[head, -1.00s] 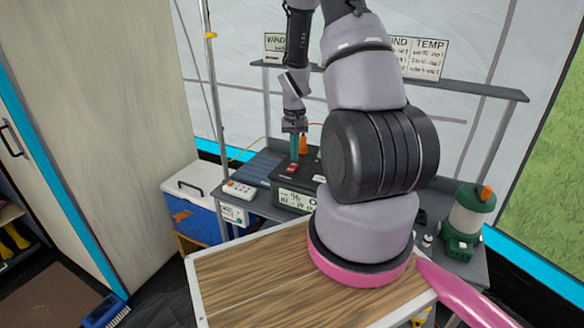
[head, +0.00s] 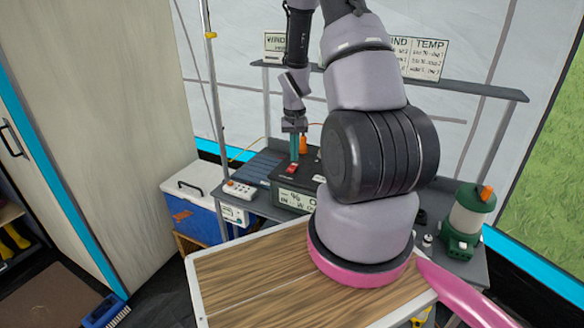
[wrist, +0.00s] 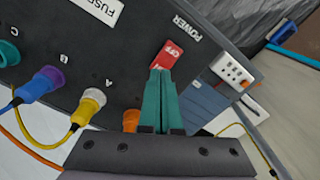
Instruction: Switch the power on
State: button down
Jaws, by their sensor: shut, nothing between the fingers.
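A red rocker switch (wrist: 168,54) labelled POWER sits on a black panel box (wrist: 115,45). The lettering on the switch looks like OFF. In the head view the switch (head: 291,168) shows as a small red spot on top of the dark box (head: 305,179). My gripper (wrist: 160,72) is shut and empty, its green fingers pointing down at the switch. The fingertips overlap the near edge of the switch in the wrist view; I cannot tell whether they touch it. The green fingers also show above the switch in the head view (head: 294,152).
Purple, yellow and orange plugs (wrist: 88,105) with cables stand on the panel beside my fingers. A white power strip (head: 239,190) lies left of the box. A green lantern (head: 468,222) stands at the right of the grey table. A blue cooler (head: 195,212) is at left.

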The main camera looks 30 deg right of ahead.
jog(key=shift+f, duration=0.95)
dwell(0.5)
jog(key=shift+r, duration=3.55)
jog(key=shift+r, duration=0.1)
notch_tip(320, 180, up, 11)
jog(key=t, duration=0.2)
send_over(294, 165)
jog(key=a, duration=0.3)
jog(key=s+a+r+t, duration=0.1)
jog(key=s+a+r, duration=0.1)
jog(key=r, duration=0.3)
jog(key=s+a+r, duration=0.2)
jog(key=s+r, duration=0.1)
jog(key=r, duration=0.2)
jog(key=s+a+r+t+y, duration=0.2)
jog(key=s+a+r+t, duration=0.2)
jog(key=s+r, duration=0.8)
jog(key=shift+s+a+r, duration=0.2)
jog(key=shift+s+a, duration=0.9)
jog(key=shift+s, duration=0.15)
